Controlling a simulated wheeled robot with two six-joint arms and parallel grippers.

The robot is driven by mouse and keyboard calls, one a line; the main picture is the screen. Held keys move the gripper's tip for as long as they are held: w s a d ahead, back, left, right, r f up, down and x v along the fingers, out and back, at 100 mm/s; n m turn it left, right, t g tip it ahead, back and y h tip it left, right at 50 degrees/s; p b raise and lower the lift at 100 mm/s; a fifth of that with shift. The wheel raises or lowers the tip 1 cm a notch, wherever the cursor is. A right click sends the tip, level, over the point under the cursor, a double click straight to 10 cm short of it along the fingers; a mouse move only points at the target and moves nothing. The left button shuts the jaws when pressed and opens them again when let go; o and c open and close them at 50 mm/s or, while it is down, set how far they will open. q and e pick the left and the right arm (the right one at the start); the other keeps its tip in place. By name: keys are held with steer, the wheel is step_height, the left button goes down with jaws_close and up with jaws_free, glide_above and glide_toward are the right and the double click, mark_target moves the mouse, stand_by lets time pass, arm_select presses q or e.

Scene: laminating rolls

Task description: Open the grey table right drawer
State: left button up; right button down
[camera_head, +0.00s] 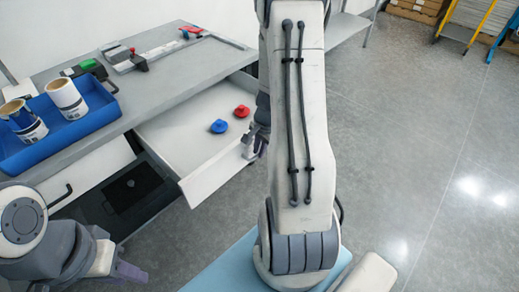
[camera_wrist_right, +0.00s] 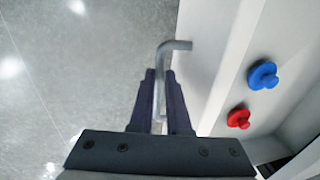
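The grey table (camera_head: 180,85) stands at the left in the head view. Its right drawer (camera_head: 180,135) is pulled out, with a blue knobbed piece (camera_head: 219,126) and a red one (camera_head: 242,111) inside. My right gripper (camera_head: 257,145) is at the drawer's front, partly hidden by my arm. In the right wrist view, its dark fingers (camera_wrist_right: 161,85) close on either side of the metal drawer handle (camera_wrist_right: 176,46). The blue piece (camera_wrist_right: 263,75) and red piece (camera_wrist_right: 239,118) show beside it. My left gripper (camera_head: 118,262) is at the lower left, away from the drawers; its opening is unclear.
A blue tray (camera_head: 75,135) with two cans (camera_head: 66,97) stands on the tabletop, near a paper trimmer (camera_head: 150,57). The left drawer front (camera_head: 85,165) has a dark handle (camera_head: 60,197). A dark box (camera_head: 132,190) lies below.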

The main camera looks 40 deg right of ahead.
steer(key=c, duration=0.9)
jaws_free()
steer(key=r+p, duration=0.1)
steer(key=r, duration=0.2)
steer(key=s+r+p, duration=0.1)
steer(key=r+p, duration=0.1)
steer(key=r, duration=0.2)
steer(key=r+p, duration=0.1)
steer(key=r, duration=0.2)
steer(key=shift+s+d+r, duration=0.1)
steer(key=shift+s+r, duration=0.05)
steer(key=shift+s, duration=0.25)
